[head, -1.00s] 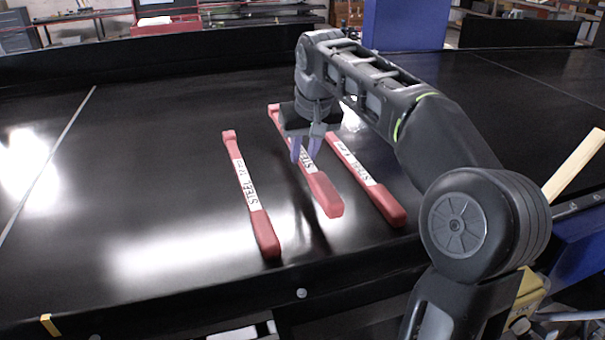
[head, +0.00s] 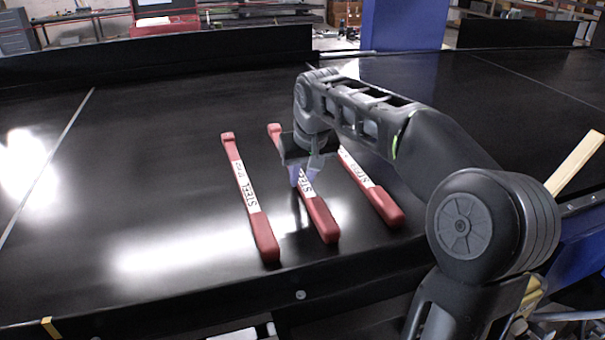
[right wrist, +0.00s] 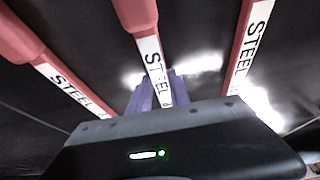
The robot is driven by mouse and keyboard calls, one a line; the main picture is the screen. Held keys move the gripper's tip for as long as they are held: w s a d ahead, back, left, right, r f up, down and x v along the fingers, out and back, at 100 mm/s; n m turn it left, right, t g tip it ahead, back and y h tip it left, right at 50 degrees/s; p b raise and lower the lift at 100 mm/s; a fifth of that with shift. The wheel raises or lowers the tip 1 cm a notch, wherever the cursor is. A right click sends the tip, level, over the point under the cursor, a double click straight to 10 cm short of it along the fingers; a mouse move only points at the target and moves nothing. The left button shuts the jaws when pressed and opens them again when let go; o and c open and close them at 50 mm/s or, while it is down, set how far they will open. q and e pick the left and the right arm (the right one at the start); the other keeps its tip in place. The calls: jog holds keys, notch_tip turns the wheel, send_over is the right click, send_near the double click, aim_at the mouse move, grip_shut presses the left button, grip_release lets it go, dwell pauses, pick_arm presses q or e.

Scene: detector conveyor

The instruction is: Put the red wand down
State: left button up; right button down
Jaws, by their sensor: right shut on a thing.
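Three red wands with white STEEL labels are in the head view, roughly side by side on the black conveyor (head: 150,215). My right gripper (head: 303,180) is shut on the middle wand (head: 322,222) at its white label. That wand is at or very near the belt; I cannot tell whether it touches. The left wand (head: 264,238) and the right wand (head: 385,207) lie on the belt, apart from it. In the right wrist view the middle wand (right wrist: 138,14) runs between the purple fingers (right wrist: 156,92). My left gripper is not in view.
A light wooden strip (head: 577,160) sticks up at the right edge. A blue post (head: 405,25) and a red case (head: 165,12) stand beyond the belt's back wall (head: 150,57). The belt's left part is clear.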

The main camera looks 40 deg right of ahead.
jog(key=shift+f, duration=0.2)
jog(key=c, duration=1.2)
grip_release()
jog(key=shift+r, duration=0.1)
jog(key=shift+r, duration=0.1)
